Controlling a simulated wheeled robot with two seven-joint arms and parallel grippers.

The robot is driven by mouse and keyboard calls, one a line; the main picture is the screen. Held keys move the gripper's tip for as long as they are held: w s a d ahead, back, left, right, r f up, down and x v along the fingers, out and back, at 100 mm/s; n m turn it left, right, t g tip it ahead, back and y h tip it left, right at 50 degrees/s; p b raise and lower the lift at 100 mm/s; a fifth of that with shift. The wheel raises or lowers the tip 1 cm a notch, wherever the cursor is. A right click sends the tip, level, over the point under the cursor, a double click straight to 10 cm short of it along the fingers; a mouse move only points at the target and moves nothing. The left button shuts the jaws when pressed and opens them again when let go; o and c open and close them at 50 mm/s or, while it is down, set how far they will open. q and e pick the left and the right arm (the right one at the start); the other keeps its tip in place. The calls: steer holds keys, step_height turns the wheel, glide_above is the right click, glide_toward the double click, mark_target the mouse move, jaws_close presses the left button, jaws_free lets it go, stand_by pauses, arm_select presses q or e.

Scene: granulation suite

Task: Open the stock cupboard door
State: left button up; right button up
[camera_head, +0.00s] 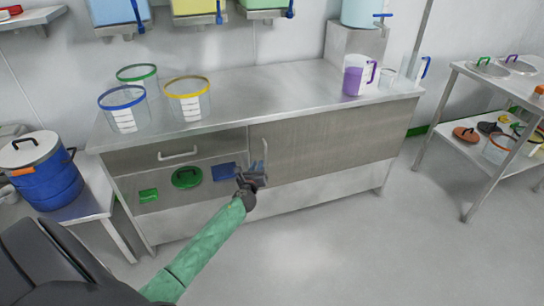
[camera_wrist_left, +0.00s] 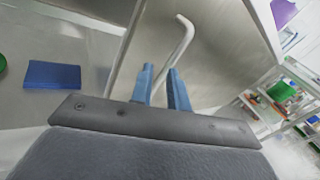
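The stock cupboard door (camera_head: 320,143) is a grey panel under the steel worktop and looks closed. It fills much of the wrist view (camera_wrist_left: 225,50). Its pale upright bar handle (camera_head: 265,152) is near its left edge; in the wrist view the handle (camera_wrist_left: 185,38) bends over at its top end. My left gripper (camera_head: 256,172) is at the handle. Its blue fingers (camera_wrist_left: 160,88) stand close together on either side of the bar and look shut on it, with the bar's lower part hidden. My right gripper is not in view.
Left of the door are a drawer (camera_head: 178,153) and an open bay with a green lid (camera_head: 187,177) and a blue item (camera_head: 223,171). Tubs and a jug (camera_head: 354,78) stand on the worktop (camera_head: 270,93). A steel trolley (camera_head: 500,85) stands right. The floor (camera_head: 340,245) in front is clear.

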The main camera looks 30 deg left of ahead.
mark_target(266, 154)
arm_select(q)
steer(key=shift+w+a+r+m+t+h, duration=0.15)
steer(key=shift+w+m, duration=0.5)
steer(key=shift+w, duration=0.7)
steer(key=shift+w+a+f+m+t+h, duration=0.1)
steer(key=shift+w+m+h, duration=0.1)
steer(key=shift+w+m, duration=0.8)
steer(key=shift+w+a+r+m+t+h, duration=0.15)
steer(key=shift+w+m, duration=0.2)
steer(key=shift+w, duration=1.3)
steer(key=shift+d, duration=0.1)
jaws_close()
